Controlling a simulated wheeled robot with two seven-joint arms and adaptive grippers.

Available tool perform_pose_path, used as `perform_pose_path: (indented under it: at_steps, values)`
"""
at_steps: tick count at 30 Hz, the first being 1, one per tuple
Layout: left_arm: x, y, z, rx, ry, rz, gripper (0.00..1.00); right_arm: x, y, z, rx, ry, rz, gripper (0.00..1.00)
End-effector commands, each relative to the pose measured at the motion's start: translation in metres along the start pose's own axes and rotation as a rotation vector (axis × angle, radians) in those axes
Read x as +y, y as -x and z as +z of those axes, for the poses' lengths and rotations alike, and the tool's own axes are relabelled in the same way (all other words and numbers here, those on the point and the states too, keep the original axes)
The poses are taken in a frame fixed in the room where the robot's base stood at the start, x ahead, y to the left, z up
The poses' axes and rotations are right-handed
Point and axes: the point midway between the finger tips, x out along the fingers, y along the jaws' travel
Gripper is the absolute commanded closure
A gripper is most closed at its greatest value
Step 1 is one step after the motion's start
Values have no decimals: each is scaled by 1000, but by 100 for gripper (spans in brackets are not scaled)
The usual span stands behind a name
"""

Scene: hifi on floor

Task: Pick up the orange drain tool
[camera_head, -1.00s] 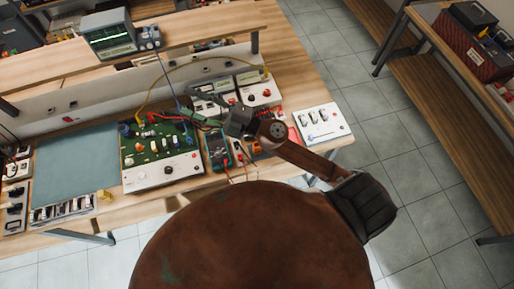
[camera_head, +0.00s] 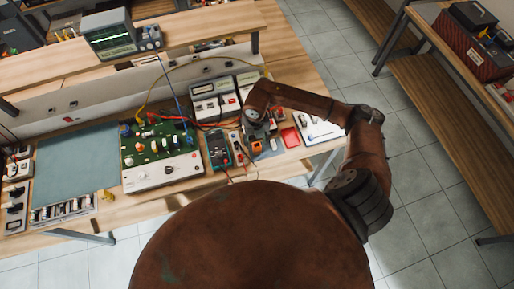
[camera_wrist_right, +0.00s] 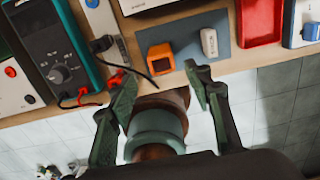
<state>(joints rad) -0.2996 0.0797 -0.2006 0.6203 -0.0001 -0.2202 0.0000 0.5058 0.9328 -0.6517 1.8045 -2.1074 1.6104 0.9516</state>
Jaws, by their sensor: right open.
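The orange drain tool (camera_wrist_right: 160,58) is a small, blocky orange piece with a dark recess, lying on a dark grey mat (camera_wrist_right: 188,50) near the bench's front edge. It also shows as an orange spot in the head view (camera_head: 257,148). My right gripper (camera_wrist_right: 160,80) is open in the wrist view, its two dark green fingers apart and empty. The tool appears between and just beyond the fingertips, not gripped. In the head view my right forearm reaches over that part of the bench and partly hides the gripper. My left gripper is not in view.
A small white piece (camera_wrist_right: 209,42) lies right of the tool. A red tray (camera_wrist_right: 260,22) is farther right. A teal multimeter (camera_wrist_right: 52,45) with red and black leads stands left. A green circuit board (camera_head: 158,145) is farther left on the bench.

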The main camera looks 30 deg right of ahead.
Motion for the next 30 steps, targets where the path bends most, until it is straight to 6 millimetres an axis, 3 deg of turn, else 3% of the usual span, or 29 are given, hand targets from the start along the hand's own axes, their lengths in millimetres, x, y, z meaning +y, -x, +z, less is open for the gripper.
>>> perform_pose_path:
  at_steps: [13,21,30]
  values:
    - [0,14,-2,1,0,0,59,-4,-53,7,1,1,5,54]
    - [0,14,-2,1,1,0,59,-4,-57,7,0,2,5,54]
    - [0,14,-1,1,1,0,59,-4,-57,7,0,2,5,74]
